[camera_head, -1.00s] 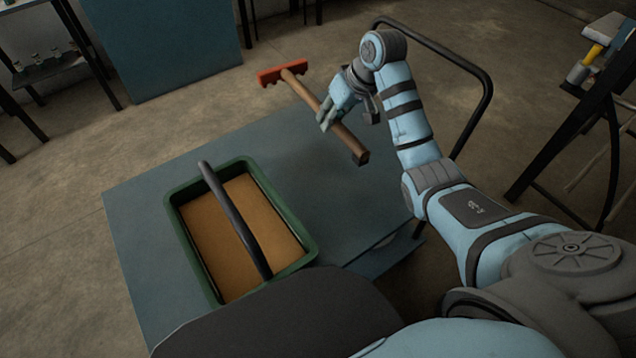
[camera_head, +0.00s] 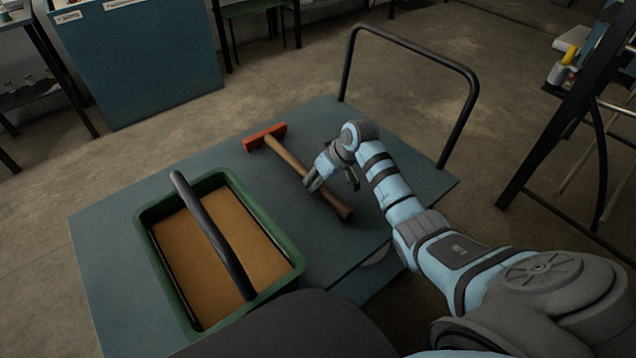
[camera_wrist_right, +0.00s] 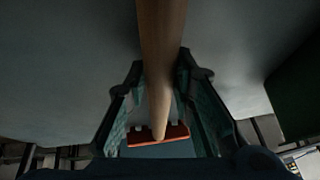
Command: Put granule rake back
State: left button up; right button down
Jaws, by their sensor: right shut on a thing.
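The granule rake has a wooden handle (camera_head: 287,157) and a red head (camera_head: 264,136). It is low over or on the blue-grey cart top (camera_head: 120,218), to the right of the green tub; whether it touches the top I cannot tell. My right gripper (camera_head: 312,186) is at the handle, nearer its plain end than the head. In the right wrist view the handle (camera_wrist_right: 160,60) runs between the two fingers (camera_wrist_right: 155,108), which are shut on it, and the red head (camera_wrist_right: 158,136) shows beyond. My left gripper is not in view.
A green tub (camera_head: 283,243) with a dark handle and tan contents stands on the cart's left part. The cart's black push bar (camera_head: 420,55) rises behind the right arm. A black-framed stand (camera_head: 545,150) is at far right. The cart's back left area is clear.

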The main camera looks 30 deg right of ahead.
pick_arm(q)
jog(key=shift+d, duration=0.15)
pick_arm(e)
jog(key=c, duration=1.4)
grip_release()
jog(key=shift+r, duration=0.1)
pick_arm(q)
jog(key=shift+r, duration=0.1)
pick_arm(e)
jog(key=shift+s+d+r+p, duration=0.1)
jog(key=shift+s+r+p, duration=0.05)
jog(key=shift+r+p, duration=0.2)
pick_arm(q)
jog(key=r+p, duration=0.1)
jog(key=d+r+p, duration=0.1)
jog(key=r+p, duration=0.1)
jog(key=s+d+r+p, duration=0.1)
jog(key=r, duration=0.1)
jog(key=shift+p, duration=0.3)
pick_arm(e)
jog(key=v, duration=1.1)
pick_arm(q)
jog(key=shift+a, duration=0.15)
pick_arm(e)
jog(key=shift+s+d+r, duration=0.1)
jog(key=shift+s, duration=0.05)
